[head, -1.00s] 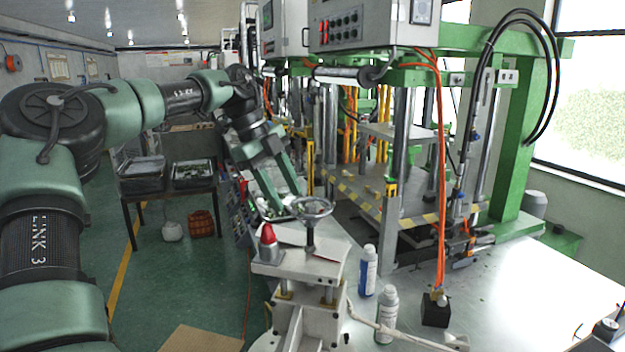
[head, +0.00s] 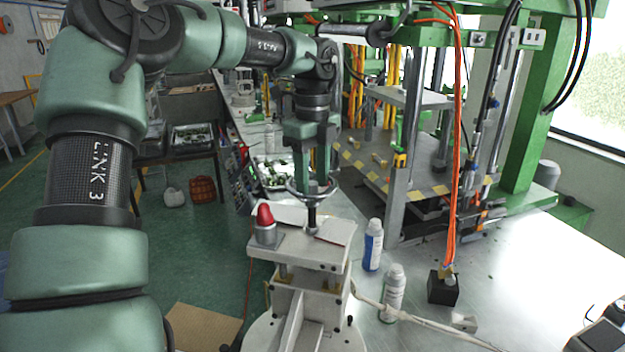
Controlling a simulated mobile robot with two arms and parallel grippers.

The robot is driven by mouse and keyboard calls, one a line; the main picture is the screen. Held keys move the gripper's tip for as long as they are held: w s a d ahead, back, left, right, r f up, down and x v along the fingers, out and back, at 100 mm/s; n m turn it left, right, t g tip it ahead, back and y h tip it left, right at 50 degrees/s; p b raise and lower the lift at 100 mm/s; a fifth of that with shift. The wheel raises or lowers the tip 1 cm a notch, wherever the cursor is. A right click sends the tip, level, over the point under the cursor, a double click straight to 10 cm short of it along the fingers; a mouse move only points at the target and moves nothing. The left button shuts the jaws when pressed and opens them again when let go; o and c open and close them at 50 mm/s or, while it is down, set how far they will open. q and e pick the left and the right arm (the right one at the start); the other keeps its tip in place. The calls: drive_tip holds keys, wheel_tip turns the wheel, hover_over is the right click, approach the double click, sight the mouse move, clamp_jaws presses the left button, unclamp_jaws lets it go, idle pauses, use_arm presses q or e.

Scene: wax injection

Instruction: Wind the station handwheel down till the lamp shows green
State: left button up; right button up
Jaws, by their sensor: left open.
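The station handwheel (head: 312,196) is a grey ring on a dark upright shaft, on top of the white station (head: 300,250). The lamp (head: 265,216) is a red dome on a grey base at the station's left top; it shows red. My left gripper (head: 312,182) points straight down right over the handwheel, its green fingers apart on either side of the hub. The fingertips reach about rim height; I cannot tell whether they touch the wheel. My right gripper is not in view.
Two bottles, one blue and white (head: 373,246) and one white (head: 393,292), stand right of the station on the metal table (head: 500,262). A black block (head: 442,288) with orange hoses stands further right. The green-framed press (head: 530,140) rises behind.

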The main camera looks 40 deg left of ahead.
use_arm(q)
drive_tip(key=shift+f, duration=0.2)
drive_tip(key=shift+s+d+r, duration=0.1)
drive_tip(key=shift+s, duration=0.1)
drive_tip(key=shift+c, duration=0.7)
drive_tip(key=shift+w, duration=0.1)
clamp_jaws()
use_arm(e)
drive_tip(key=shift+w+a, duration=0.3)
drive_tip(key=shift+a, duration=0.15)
